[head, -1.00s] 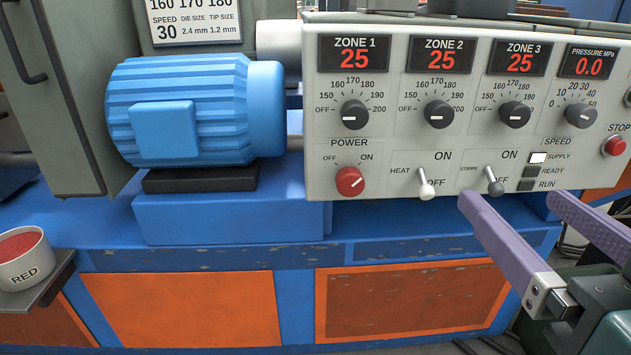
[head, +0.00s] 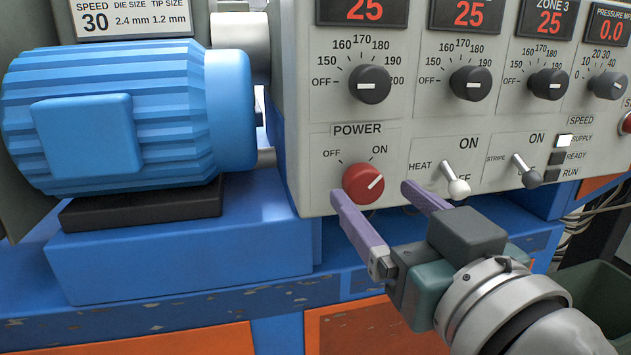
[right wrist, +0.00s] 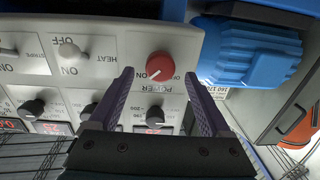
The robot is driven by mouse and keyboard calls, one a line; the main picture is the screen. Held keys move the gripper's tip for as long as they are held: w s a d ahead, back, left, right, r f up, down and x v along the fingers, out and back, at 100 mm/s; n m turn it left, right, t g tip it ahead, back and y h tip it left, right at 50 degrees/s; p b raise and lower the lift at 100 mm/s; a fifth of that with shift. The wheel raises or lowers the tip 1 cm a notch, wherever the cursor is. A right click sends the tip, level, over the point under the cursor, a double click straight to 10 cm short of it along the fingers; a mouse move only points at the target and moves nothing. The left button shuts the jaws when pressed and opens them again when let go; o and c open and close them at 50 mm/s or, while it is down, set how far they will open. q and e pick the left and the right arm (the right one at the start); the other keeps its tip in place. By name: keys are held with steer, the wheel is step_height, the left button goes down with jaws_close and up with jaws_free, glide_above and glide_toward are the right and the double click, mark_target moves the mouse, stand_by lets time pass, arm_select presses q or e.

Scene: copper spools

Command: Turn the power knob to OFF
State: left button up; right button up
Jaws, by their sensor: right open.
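The red power knob (head: 363,183) is on the grey control panel, under the POWER label. Its white mark points up and right, toward ON. My right gripper (head: 382,190) is open, with its two purple fingers pointing at the panel just below the knob. In the right wrist view the red knob (right wrist: 160,66) lies ahead of the gap between the open fingers (right wrist: 157,75). Nothing is between the fingers, and I cannot tell if a fingertip touches the panel. My left gripper is not in view.
The heat switch (head: 458,187) and stripe switch (head: 526,172) stick out right of the knob. Zone dials (head: 370,84) sit above it. A blue motor (head: 120,115) stands left of the panel. A blue ledge (head: 180,240) runs below.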

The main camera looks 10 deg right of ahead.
mark_target(363, 183)
steer(key=shift+w+a, duration=0.1)
steer(key=shift+w, duration=1.25)
steer(key=shift+c, duration=0.3)
jaws_close()
